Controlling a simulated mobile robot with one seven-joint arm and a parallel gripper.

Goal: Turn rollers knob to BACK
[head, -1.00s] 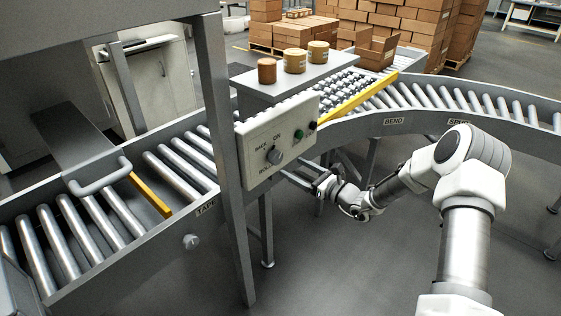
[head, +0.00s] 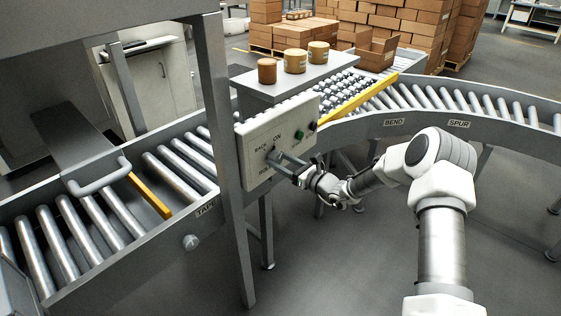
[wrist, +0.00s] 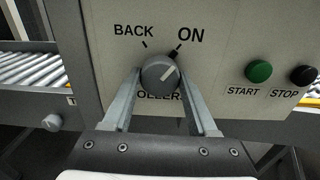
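The rollers knob (wrist: 160,73) is a round grey dial on the pale control panel (wrist: 215,70). The word below the knob is partly hidden. In the head view my gripper (head: 279,160) reaches the panel (head: 255,170) from the right and largely covers the knob.
A green START button (wrist: 259,71) and a black STOP button (wrist: 303,75) sit right of the knob. A grey post (head: 225,150) stands just left of the panel. Jars (head: 295,60) stand on the shelf above, and a roller conveyor (head: 450,105) curves away right.

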